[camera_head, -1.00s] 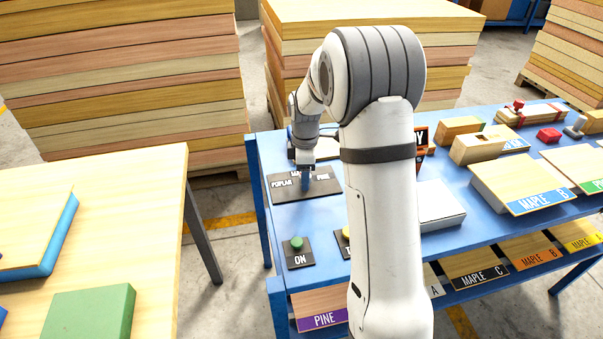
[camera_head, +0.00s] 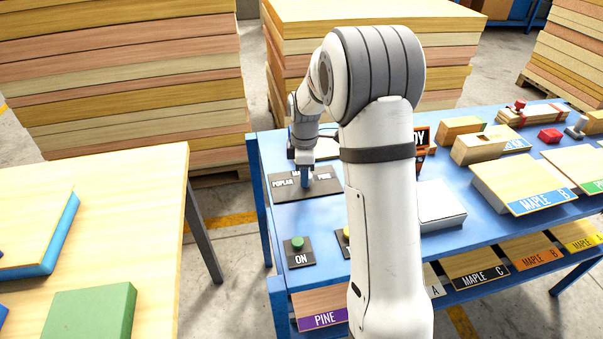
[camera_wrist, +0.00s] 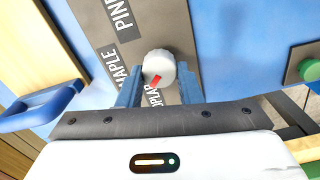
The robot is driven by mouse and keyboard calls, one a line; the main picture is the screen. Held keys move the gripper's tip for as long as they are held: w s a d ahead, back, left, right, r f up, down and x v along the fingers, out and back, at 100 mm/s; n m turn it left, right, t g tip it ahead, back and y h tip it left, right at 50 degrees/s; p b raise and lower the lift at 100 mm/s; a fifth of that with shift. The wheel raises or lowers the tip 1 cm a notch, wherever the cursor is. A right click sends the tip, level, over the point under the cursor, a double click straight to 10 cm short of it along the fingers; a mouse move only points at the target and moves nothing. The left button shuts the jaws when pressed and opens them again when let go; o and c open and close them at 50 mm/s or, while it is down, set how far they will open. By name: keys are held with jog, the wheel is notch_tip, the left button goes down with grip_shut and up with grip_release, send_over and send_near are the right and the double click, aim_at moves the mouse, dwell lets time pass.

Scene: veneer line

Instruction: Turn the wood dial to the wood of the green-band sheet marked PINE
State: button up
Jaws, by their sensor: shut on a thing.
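The wood dial (camera_wrist: 158,64) is a pale round knob with a red pointer on a dark plate (camera_head: 322,188) at the left end of the blue bench. In the wrist view the plate carries the labels PINE, MAPLE and POPLAR. The red pointer points down and slightly left, toward the POPLAR label near the bottom. My gripper (camera_wrist: 159,88) has its blue fingers on both sides of the dial, shut on it. In the head view my gripper (camera_head: 306,175) hides the knob. A green-band sheet (camera_head: 580,165) shows at the right edge; its marking is not readable.
A green ON button (camera_head: 297,243) stands in front of the dial plate, with a yellow button partly hidden by my arm. A MAPLE sheet with a blue band (camera_head: 541,202) lies to the right. A purple-band PINE sheet (camera_head: 322,319) is on the lower shelf.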

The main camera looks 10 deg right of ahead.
jog(key=shift+d+m, duration=0.2)
jog(key=shift+m, duration=0.1)
jog(key=m, duration=0.2)
jog(key=shift+d+m, duration=0.1)
jog(key=shift+m, duration=0.3)
jog(key=m+b, duration=0.1)
jog(key=m, duration=0.4)
jog(key=shift+f, duration=0.1)
jog(key=m, duration=0.4)
jog(key=shift+m, duration=0.4)
jog(key=shift+s+f+m, duration=0.1)
jog(key=shift+m, duration=2.2)
jog(key=o, duration=1)
jog(key=shift+r, duration=0.25)
